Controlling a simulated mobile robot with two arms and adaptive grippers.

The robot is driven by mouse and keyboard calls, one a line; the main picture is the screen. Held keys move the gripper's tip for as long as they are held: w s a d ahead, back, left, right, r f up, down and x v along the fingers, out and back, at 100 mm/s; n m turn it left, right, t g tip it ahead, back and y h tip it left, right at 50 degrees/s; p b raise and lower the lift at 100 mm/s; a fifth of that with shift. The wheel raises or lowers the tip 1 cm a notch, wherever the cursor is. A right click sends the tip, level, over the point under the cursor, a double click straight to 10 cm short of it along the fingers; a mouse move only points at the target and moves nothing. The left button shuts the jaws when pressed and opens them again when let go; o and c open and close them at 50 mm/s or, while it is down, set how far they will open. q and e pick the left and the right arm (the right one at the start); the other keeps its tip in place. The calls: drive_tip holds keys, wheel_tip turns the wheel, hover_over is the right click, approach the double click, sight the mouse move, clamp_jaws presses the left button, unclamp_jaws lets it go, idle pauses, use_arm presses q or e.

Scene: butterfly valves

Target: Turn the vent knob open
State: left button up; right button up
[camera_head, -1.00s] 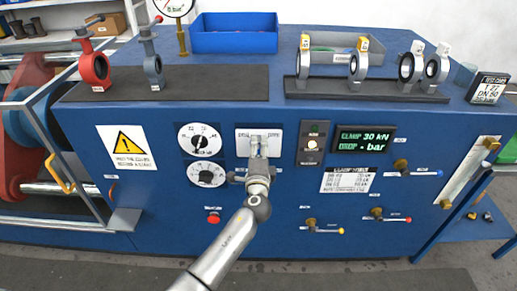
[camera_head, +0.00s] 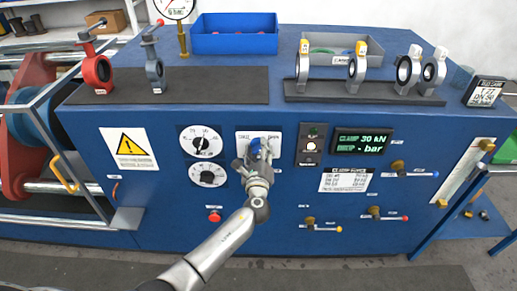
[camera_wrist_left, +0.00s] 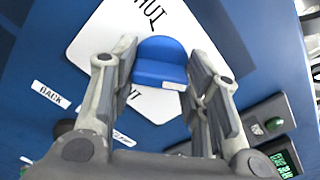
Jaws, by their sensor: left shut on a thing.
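A blue knob (camera_head: 254,146) stands out from a white plate (camera_head: 272,134) on the front of the blue machine. In the wrist view the knob (camera_wrist_left: 160,63) sits between the two fingers, and part of a word ending in "HUT" shows on the plate (camera_wrist_left: 95,50) behind it. My left gripper (camera_head: 255,160) is shut on the knob, with a finger on either side; it also shows in the wrist view (camera_wrist_left: 163,75). The gripper is rolled at a slant to the plate. It hides the lower part of the plate. My right gripper is not in view.
Two dials (camera_head: 201,141) lie left of the plate, with a red button (camera_head: 214,215) below. A lamp panel (camera_head: 311,144) and a green-lettered display (camera_head: 362,142) lie right. Several small handles (camera_head: 311,224) stick out at lower right. Valves and a blue bin (camera_head: 235,42) stand on top.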

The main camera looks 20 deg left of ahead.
use_arm(q)
drive_tip(key=shift+w+a+r+m, duration=0.1)
drive_tip(key=shift+r+m, duration=0.15)
drive_tip(key=shift+m, duration=0.35)
drive_tip(key=o, duration=1)
drive_tip(key=shift+f, duration=0.2)
drive_tip(key=v, duration=1.2)
